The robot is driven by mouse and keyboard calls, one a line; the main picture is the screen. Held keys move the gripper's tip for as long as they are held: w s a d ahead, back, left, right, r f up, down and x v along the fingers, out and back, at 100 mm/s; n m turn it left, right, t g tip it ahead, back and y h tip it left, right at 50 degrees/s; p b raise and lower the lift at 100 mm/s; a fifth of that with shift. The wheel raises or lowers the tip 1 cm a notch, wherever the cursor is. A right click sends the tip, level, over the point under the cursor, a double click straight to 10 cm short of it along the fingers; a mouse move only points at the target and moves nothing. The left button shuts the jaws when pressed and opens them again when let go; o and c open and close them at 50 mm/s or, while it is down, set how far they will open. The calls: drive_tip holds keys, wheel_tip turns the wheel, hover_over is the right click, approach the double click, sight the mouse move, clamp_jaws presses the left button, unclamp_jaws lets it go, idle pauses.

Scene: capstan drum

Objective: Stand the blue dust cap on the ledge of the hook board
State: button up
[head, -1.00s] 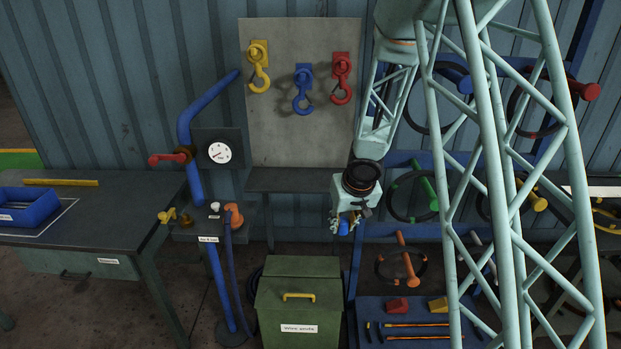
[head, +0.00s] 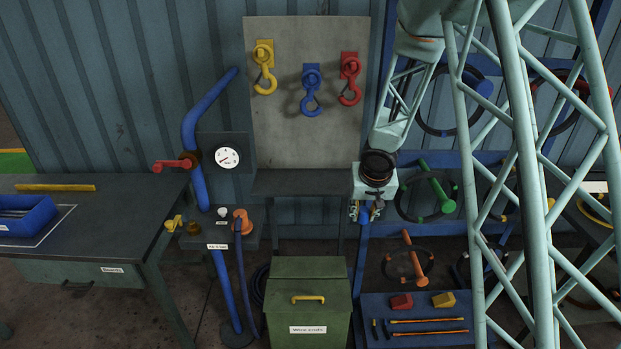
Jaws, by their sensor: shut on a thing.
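The blue dust cap (head: 364,215) shows as a small blue shape between the fingers of my gripper (head: 365,211), which is shut on it and points down. The fingers and the blue post behind partly blend with the cap, so its tilt cannot be told. The grey hook board (head: 290,135) stands against the wall, with a dark ledge (head: 303,184) along its foot. My gripper hangs just beyond the right end of the ledge and appears lower than it in the picture. The cap is apart from the ledge.
Yellow (head: 264,75), blue (head: 311,92) and red (head: 349,80) hooks hang on the board; the ledge looks bare. A gauge (head: 228,158) and blue pipe (head: 198,120) stand left. A green bin (head: 306,300) is below. A rack with handwheels (head: 427,196) is at right.

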sight(282, 183)
drive_tip(key=w+a+r+m+p, duration=0.1)
drive_tip(key=a+r+p, duration=0.3)
drive_tip(key=a, duration=0.8)
drive_tip(key=w+a+r+m+p, duration=0.1)
drive_tip(key=w+a+r+p, duration=0.2)
drive_tip(key=a, duration=0.9)
drive_tip(key=shift+a+r+m+h+p, duration=0.3)
drive_tip(key=shift+r+m+h+p, duration=0.1)
drive_tip(key=shift+p, duration=0.4)
drive_tip(key=shift+w, duration=0.1)
drive_tip(key=shift+w+a+f+p, duration=0.25)
drive_tip(key=shift+w+a+p, duration=0.5)
drive_tip(key=shift+w, duration=1.85)
drive_tip(key=shift+w+a+f+p, duration=0.3)
drive_tip(key=shift+w+p, duration=0.85)
drive_tip(key=shift+w, duration=1.45)
drive_tip(key=shift+w+a+f+p, duration=0.2)
drive_tip(key=shift+w+a+p, duration=0.55)
drive_tip(key=shift+w, duration=1.85)
drive_tip(key=shift+c, duration=0.2)
drive_tip(key=shift+d, duration=0.2)
drive_tip(key=shift+f+p, duration=0.75)
drive_tip(key=shift+f, duration=1)
drive_tip(key=shift+f, duration=0.15)
